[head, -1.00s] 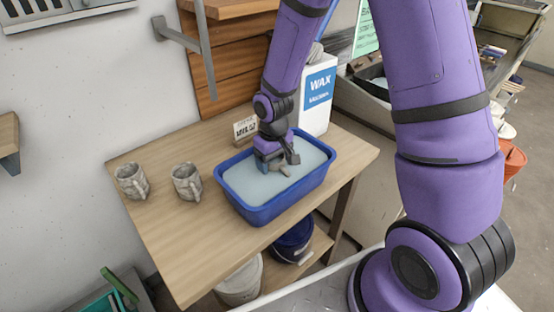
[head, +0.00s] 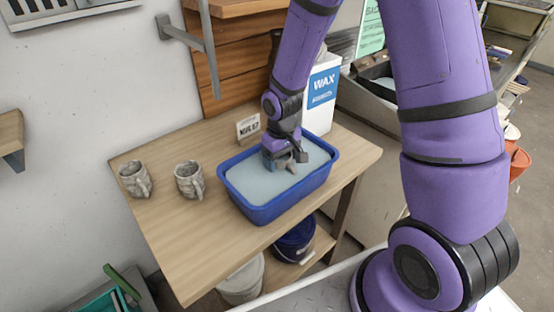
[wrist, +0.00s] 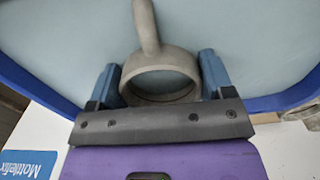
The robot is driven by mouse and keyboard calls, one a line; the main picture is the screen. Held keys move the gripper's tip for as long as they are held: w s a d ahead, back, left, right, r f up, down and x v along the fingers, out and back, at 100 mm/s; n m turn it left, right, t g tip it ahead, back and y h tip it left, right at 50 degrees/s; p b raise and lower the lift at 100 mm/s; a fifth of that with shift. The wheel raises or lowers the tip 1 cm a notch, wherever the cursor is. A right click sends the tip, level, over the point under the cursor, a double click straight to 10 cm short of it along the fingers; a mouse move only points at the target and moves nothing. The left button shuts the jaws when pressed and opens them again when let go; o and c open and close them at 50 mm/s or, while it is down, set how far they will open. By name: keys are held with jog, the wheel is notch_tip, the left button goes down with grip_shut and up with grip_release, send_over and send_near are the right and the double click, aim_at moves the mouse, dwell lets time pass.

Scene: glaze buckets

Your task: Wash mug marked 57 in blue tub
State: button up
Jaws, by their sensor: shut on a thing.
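The blue tub (head: 264,213) stands on the wooden table, filled with pale, cloudy liquid (head: 248,180). My gripper (head: 287,160) reaches down into it, low over the liquid. In the wrist view my gripper (wrist: 160,78) has one blue finger on each side of a grey-brown mug (wrist: 160,56), shut on it. The mug's round rim faces the camera and its handle points away from my palm. Only a small part of this mug (head: 291,168) shows in the head view, at the liquid. I see no number on it.
Two grey patterned mugs (head: 134,179) (head: 188,181) stand on the table left of the tub. A small lettered sign (head: 248,127) and a white WAX container (head: 321,95) stand behind it. Buckets (head: 293,240) (head: 243,281) are below. The table's front left is clear.

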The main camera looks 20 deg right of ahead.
jog(key=shift+a, duration=0.15)
jog(key=shift+a, duration=1.05)
jog(key=shift+d, duration=0.1)
jog(key=shift+d, duration=1.1)
jog(key=shift+a, duration=0.15)
jog(key=shift+a, duration=1.05)
jog(key=shift+d, duration=0.15)
jog(key=shift+d, duration=1.05)
jog(key=shift+a, duration=0.15)
